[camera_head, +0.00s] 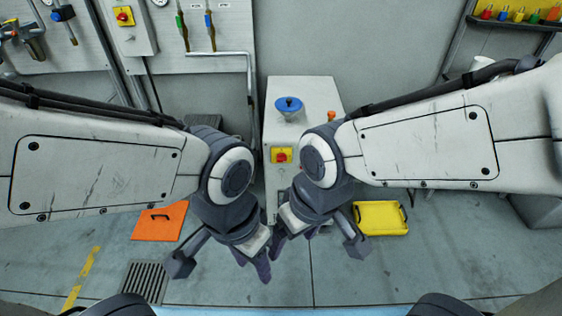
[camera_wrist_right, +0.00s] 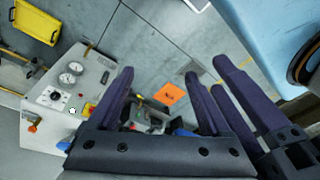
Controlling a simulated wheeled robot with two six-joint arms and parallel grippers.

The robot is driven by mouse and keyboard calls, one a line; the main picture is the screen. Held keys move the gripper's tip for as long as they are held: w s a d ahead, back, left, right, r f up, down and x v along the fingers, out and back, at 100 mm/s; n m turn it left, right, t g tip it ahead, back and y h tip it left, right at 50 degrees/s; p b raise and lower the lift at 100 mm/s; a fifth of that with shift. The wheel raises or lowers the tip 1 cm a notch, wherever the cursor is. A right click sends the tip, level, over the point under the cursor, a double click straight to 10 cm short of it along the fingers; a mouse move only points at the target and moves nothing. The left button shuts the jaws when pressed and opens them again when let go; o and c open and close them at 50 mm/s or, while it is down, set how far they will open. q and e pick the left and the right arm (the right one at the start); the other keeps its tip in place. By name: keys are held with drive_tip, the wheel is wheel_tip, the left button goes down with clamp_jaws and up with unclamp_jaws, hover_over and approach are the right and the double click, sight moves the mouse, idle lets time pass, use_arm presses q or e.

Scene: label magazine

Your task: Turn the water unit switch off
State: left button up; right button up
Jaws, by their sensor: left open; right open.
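A white floor cabinet (camera_head: 300,97) stands against the wall at the centre of the head view. It has a red rotary switch on a yellow plate (camera_head: 282,155), a blue knob (camera_head: 289,104) on top and an orange knob (camera_head: 331,115). No readable label shows, and the switch's position is too small to tell. A white unit with gauges (camera_wrist_right: 92,72) shows at left in the right wrist view. My left gripper (camera_head: 253,262) and right gripper (camera_head: 293,240) are open and empty, close together, pointing down in front of the cabinet. The right fingers also show in the wrist view (camera_wrist_right: 162,95).
A wall box at upper left carries another red switch on yellow (camera_head: 124,16). A yellow tray (camera_head: 381,231), an orange plate (camera_head: 158,221) and a floor grate (camera_head: 145,281) lie on the floor. A vertical pipe (camera_head: 250,95) runs left of the cabinet.

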drive_tip(key=w+a+f+m+t+y+b, duration=0.1)
drive_tip(key=w+a+f+b, duration=0.2)
drive_tip(key=w+f, duration=0.2)
drive_tip(key=w+a+f+t+y+b, duration=0.1)
drive_tip(key=w+a+f+t+b, duration=0.1)
drive_tip(key=w+a+f+b, duration=0.3)
drive_tip(key=m+t+h+b, duration=0.5)
drive_tip(key=t+b, duration=0.9)
drive_tip(key=b, duration=0.9)
approach(282, 161)
drive_tip(key=y, duration=0.1)
use_arm(q)
wheel_tip(282, 161, down, 36)
drive_tip(key=b, duration=0.2)
drive_tip(key=shift+b, duration=0.3)
use_arm(e)
drive_tip(key=shift+m, duration=0.4)
drive_tip(key=w, duration=1)
drive_tip(key=shift+d, duration=0.2)
use_arm(q)
drive_tip(key=shift+f, duration=0.1)
use_arm(e)
clamp_jaws()
drive_tip(key=shift+r, duration=0.1)
